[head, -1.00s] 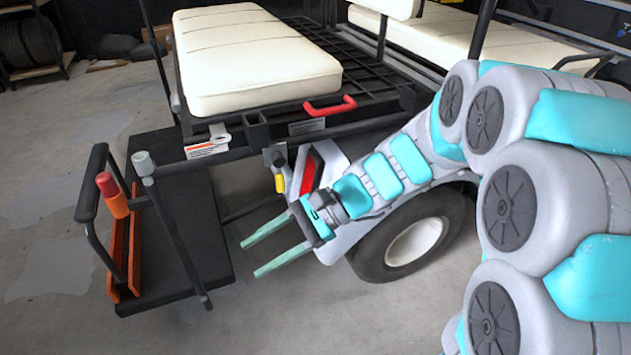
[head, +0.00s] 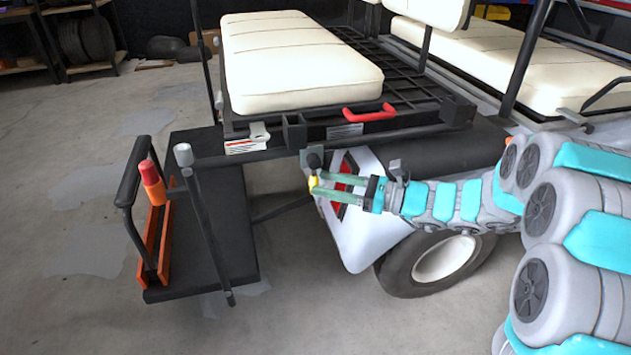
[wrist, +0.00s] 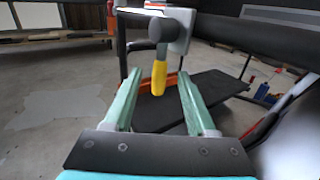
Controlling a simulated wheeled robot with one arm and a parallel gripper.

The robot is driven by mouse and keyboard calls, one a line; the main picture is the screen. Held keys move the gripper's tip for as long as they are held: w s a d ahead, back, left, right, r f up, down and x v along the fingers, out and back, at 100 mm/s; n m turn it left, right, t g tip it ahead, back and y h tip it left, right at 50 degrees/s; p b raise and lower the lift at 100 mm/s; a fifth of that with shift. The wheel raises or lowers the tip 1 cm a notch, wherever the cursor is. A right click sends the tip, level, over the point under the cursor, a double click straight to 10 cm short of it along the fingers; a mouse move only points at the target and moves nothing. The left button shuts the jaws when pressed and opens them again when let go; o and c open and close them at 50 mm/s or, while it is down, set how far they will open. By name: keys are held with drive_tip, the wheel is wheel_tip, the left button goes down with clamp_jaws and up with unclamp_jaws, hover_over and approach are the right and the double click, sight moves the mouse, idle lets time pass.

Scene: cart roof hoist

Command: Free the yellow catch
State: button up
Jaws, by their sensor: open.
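The yellow catch (wrist: 159,77) hangs down from a dark round pivot (wrist: 161,31) on a grey plate in the wrist view. In the head view the catch (head: 312,182) shows as a small yellow piece under the cart's rear bar. My gripper (head: 315,185) is open, with its two pale green fingers reaching left to the catch. In the wrist view the catch appears between the two fingers of my gripper (wrist: 158,85), with a gap on each side. I cannot tell whether either finger touches it.
A cream seat (head: 300,62) and a red handle (head: 369,112) are above. A black footboard (head: 215,220) with an orange strip (head: 157,240) and a grey-topped post (head: 205,225) stands left. The cart's wheel (head: 440,258) is below my arm. Open floor (head: 80,180) lies at left.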

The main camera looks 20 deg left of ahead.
sight(314, 179)
drive_tip(key=shift+w+a, duration=0.1)
drive_tip(key=shift+a, duration=1.6)
clamp_jaws()
